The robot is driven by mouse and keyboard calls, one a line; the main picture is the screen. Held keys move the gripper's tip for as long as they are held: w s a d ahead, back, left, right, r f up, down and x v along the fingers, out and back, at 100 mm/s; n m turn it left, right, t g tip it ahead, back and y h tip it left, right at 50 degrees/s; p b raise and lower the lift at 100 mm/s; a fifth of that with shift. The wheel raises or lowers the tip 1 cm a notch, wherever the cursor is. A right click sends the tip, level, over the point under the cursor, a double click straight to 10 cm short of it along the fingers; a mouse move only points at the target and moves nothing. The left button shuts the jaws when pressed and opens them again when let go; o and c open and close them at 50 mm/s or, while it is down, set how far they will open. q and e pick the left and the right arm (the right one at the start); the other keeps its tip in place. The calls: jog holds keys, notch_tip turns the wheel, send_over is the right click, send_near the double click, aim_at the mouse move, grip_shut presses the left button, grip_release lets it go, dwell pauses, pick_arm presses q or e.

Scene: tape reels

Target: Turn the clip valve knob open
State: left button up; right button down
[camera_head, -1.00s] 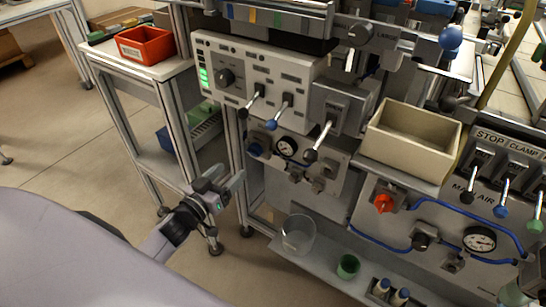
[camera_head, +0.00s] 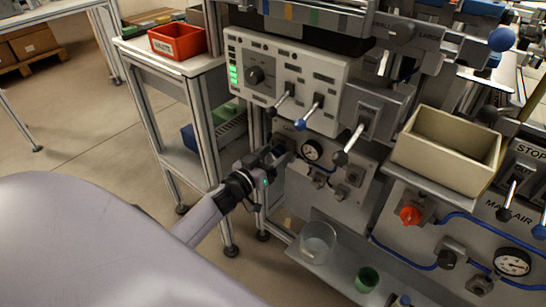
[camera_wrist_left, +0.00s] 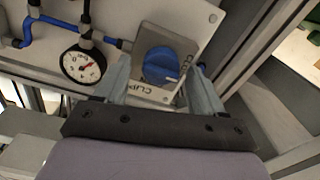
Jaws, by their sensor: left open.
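In the wrist view my left gripper (camera_wrist_left: 161,76) is open, with a finger on either side of the knob. I cannot tell whether the fingers touch it. My right gripper is not in view.
A pressure gauge (camera_head: 312,149) with blue tubing sits close to the knob. Levers (camera_head: 349,144) stick out above. A red knob (camera_head: 410,215) and a beige bin (camera_head: 447,146) are to the right. A clear cup (camera_head: 318,242) stands on the shelf below.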

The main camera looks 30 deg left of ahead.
pick_arm(q)
jog(key=c, duration=1.1)
jog(key=shift+o, duration=0.2)
